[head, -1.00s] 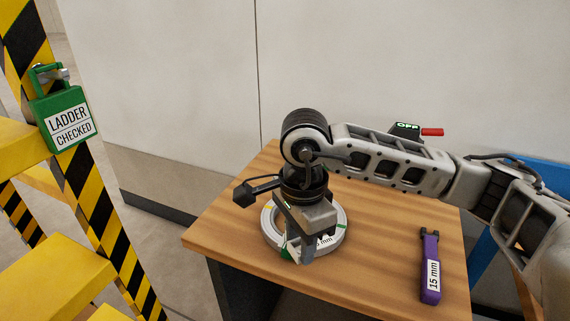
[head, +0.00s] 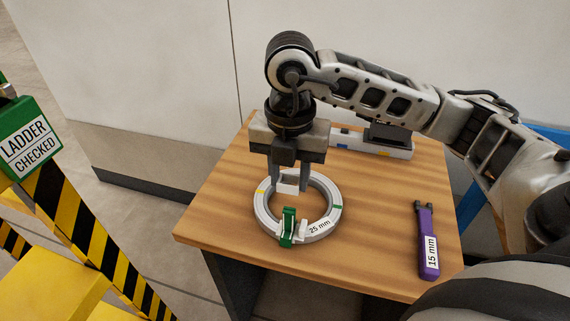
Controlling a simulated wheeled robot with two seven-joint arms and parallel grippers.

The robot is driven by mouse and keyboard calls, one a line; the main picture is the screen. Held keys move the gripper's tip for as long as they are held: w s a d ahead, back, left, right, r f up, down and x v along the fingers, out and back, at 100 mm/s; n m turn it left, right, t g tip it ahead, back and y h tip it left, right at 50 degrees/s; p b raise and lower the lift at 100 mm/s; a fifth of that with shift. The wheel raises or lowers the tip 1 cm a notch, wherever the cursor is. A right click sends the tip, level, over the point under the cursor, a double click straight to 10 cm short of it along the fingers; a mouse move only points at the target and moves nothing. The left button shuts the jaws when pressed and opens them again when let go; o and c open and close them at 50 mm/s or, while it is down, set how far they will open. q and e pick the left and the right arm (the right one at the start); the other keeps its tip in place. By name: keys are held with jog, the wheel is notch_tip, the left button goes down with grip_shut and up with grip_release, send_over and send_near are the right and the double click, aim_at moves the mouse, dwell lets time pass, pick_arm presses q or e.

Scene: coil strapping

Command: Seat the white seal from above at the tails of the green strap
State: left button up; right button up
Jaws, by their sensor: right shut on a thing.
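The light grey ring-shaped coil (head: 264,208) lies flat on the table, with a "25 mm" label on its front. The green strap (head: 288,222) stands up at the coil's front, its tails pointing upward. My right gripper (head: 290,184) points down over the coil's opening, behind the green strap. It is shut on the white seal (head: 288,182), which shows between its fingers, apart from the strap. A small white piece (head: 303,231) sits beside the strap's right side; I cannot tell what it is. My left gripper is out of view.
A purple tool (head: 427,242) marked "15 mm" lies at the right of the wooden table (head: 375,230). A pale rack (head: 398,152) with a dark device (head: 390,135) stands at the back. A yellow ladder (head: 70,275) with a green tag (head: 28,137) is at left.

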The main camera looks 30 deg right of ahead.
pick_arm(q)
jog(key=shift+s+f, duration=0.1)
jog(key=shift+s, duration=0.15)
pick_arm(e)
jog(key=shift+s, duration=0.1)
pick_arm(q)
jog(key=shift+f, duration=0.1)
pick_arm(e)
jog(key=shift+f, duration=0.1)
jog(key=shift+f+b, duration=0.5)
jog(key=shift+b, duration=0.2)
notch_tip(320, 180, down, 3)
jog(key=b, duration=0.2)
jog(key=shift+b, duration=0.3)
jog(key=shift+f+b, duration=0.35)
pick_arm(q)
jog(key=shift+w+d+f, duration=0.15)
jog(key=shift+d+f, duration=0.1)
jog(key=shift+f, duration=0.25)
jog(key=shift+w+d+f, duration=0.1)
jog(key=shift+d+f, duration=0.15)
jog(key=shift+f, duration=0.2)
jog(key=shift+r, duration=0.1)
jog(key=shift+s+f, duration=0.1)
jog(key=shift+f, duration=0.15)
